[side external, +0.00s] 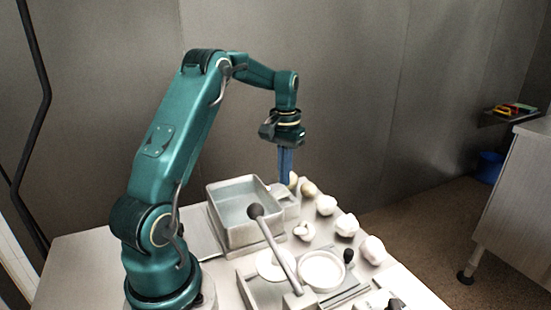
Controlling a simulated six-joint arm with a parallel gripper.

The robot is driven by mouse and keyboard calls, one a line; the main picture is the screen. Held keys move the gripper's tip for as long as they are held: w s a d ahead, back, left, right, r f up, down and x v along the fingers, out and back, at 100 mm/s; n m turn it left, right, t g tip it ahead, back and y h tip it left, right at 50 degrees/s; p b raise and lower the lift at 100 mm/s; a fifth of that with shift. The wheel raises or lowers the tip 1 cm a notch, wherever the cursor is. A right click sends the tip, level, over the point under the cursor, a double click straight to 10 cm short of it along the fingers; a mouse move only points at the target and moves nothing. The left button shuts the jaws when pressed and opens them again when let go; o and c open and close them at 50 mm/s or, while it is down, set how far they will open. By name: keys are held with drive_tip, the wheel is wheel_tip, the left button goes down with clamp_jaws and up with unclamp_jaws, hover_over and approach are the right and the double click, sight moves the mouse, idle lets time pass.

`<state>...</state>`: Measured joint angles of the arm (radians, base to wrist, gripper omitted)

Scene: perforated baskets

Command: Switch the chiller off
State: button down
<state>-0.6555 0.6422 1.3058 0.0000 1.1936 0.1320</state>
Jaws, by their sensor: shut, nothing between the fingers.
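My gripper (285,180) points straight down with its blue fingers shut and nothing between them. Its tips are at the far right corner of a grey open-topped basin (228,232), close to a small pale block (284,207) beside the basin. I cannot tell whether the tips touch the block. The basin looks part filled with clear liquid and may be the chiller, but no label shows. I cannot make out a power switch or its position at this size.
A lever with a dark ball knob (255,211) rises in front of the basin. A round white dish (321,271) stands to its right. Several whitish lumps (346,225) line the table's right edge. A small dark knob (348,256) stands near them. The table's left front is clear.

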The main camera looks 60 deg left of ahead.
sight(284, 191)
drive_tip(key=shift+f, duration=1.2)
idle(0.8)
drive_tip(key=shift+r, duration=3.55)
